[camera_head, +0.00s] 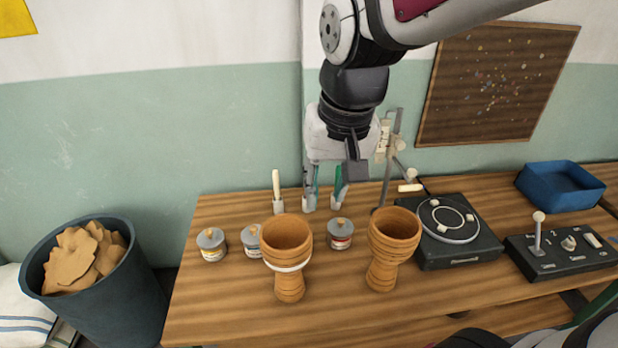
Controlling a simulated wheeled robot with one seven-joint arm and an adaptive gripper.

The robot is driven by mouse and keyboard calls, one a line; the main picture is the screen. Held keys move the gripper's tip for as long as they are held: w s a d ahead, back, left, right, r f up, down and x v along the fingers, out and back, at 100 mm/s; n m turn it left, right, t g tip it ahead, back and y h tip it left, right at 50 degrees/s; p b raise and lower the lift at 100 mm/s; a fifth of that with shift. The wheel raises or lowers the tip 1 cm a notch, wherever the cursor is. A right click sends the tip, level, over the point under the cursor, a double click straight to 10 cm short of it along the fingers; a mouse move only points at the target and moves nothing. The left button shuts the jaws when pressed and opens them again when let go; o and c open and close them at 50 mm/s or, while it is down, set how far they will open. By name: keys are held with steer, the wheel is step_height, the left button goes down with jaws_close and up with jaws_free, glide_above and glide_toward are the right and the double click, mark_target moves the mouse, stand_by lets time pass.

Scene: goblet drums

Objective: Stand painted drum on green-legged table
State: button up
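Two goblet drums stand upright on the wooden table (225,320). The left drum (287,258) has a pale band around its bowl. The right drum (391,250) shows no pale band. My gripper (334,182) hangs pointing down above the back of the table, behind the drums and apart from both. Its fingers look spread, with nothing seen held between them. A green bar (600,303), perhaps a table leg, shows at the lower right edge; which tabletop it belongs to cannot be told.
A turntable box (455,240), a control panel (560,252) and a blue tray (561,188) are on the right. A bin of clay-coloured pieces (115,300) stands left.

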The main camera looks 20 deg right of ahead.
steer(key=s+r+n+t, duration=0.2)
steer(key=s+n, duration=0.1)
steer(key=s, duration=0.6)
steer(key=shift+s+a+r, duration=0.2)
steer(key=shift+s+a, duration=0.1)
steer(key=shift+a, duration=0.1)
